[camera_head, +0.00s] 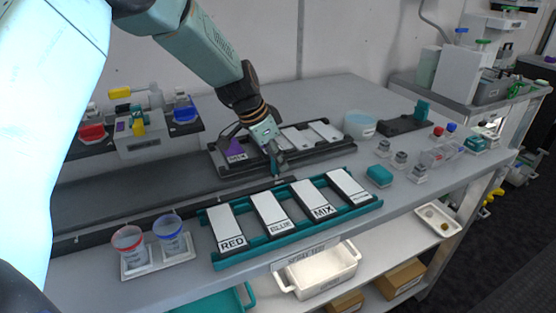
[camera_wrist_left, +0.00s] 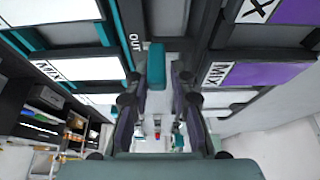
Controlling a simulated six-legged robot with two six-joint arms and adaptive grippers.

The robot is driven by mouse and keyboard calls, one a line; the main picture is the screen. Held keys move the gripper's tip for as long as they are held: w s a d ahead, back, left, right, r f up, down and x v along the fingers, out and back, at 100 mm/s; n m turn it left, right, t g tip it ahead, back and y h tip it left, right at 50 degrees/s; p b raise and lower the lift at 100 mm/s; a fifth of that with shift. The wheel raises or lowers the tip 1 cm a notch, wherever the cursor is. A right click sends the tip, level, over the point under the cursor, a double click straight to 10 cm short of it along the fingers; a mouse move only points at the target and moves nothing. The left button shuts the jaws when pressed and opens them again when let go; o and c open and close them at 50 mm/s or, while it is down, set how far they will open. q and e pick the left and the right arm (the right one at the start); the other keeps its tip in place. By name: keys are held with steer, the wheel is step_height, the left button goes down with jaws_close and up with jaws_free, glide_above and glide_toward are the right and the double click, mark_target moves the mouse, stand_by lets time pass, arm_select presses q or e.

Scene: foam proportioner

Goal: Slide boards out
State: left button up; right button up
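In the head view a teal front rack (camera_head: 290,221) holds white boards in dark frames: RED (camera_head: 228,225), BLUE (camera_head: 270,211), MIX (camera_head: 311,196) and another one at the right (camera_head: 346,183). Behind it a dark tray (camera_head: 318,155) holds more boards, with a purple one (camera_head: 237,150) at its left end. My left gripper (camera_head: 275,162) points down at the front edge of this tray. In the left wrist view its fingers (camera_wrist_left: 157,88) stand apart on both sides of a teal block (camera_wrist_left: 156,66) beside the word OUT. I cannot tell whether they touch it. My right gripper does not show.
Two cups, red-rimmed (camera_head: 129,240) and blue-rimmed (camera_head: 171,234), stand at the front left. A teal block (camera_head: 380,176), small holders and a clear tub (camera_head: 360,125) stand at the right. White bin (camera_head: 320,270) sits on the lower shelf.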

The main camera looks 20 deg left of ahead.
arm_select(q)
steer(key=shift+o, duration=1.4)
steer(key=shift+s+a, duration=0.1)
steer(key=shift+s, duration=0.1)
steer(key=shift+f, duration=0.1)
steer(key=v, duration=1.2)
